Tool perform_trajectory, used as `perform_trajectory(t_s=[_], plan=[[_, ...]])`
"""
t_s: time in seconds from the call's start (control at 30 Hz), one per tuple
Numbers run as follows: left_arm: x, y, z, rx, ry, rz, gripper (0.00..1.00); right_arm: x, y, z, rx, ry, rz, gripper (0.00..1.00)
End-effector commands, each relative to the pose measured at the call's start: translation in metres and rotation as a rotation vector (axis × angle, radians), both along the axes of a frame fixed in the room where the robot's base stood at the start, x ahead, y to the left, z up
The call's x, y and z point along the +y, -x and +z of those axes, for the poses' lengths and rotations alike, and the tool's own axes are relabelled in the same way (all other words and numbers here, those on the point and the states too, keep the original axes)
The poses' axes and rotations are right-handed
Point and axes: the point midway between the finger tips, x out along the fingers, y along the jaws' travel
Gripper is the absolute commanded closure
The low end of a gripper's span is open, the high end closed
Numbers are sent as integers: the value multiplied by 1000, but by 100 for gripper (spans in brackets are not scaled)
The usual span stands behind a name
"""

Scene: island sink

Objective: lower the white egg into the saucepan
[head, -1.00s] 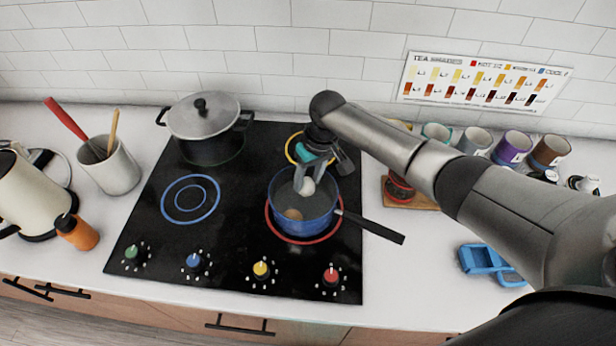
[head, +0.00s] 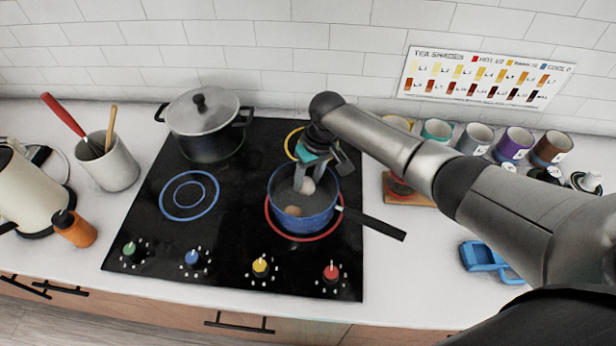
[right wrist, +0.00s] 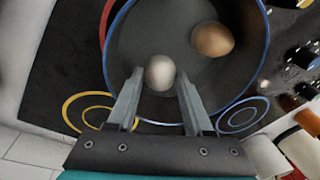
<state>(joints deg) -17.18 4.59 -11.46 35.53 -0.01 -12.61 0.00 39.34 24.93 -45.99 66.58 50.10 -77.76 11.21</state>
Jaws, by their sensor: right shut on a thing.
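The blue saucepan (head: 308,222) sits on the red-ringed burner at the front right of the hob, its black handle pointing right. My right gripper (head: 306,181) reaches down over the pan's back part and is shut on the white egg (head: 307,187). In the right wrist view the white egg (right wrist: 159,72) is between the two fingertips (right wrist: 160,78), inside the pan's rim outline. I cannot tell whether it touches the pan's bottom. A brown egg (right wrist: 212,39) lies in the pan; it also shows in the head view (head: 293,211). My left gripper is out of view.
A lidded pot (head: 205,130) stands at the hob's back left. Several mugs (head: 512,147) and a blue timer-like object (head: 483,256) are on the right counter.

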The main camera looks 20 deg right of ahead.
Motion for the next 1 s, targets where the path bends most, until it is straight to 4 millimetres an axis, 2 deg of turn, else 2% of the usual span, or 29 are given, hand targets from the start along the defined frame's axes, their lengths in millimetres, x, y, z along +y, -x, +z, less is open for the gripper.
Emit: perform_trajectory(t_s=[0.83, 0.87, 1.0], plan=[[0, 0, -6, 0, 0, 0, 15, 0, 0, -10, -1, 0, 0, 68], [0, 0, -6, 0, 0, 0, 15, 0, 0, -10, -1, 0, 0, 47], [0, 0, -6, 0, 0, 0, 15, 0, 0, -10, 0, 0, 0, 31]])
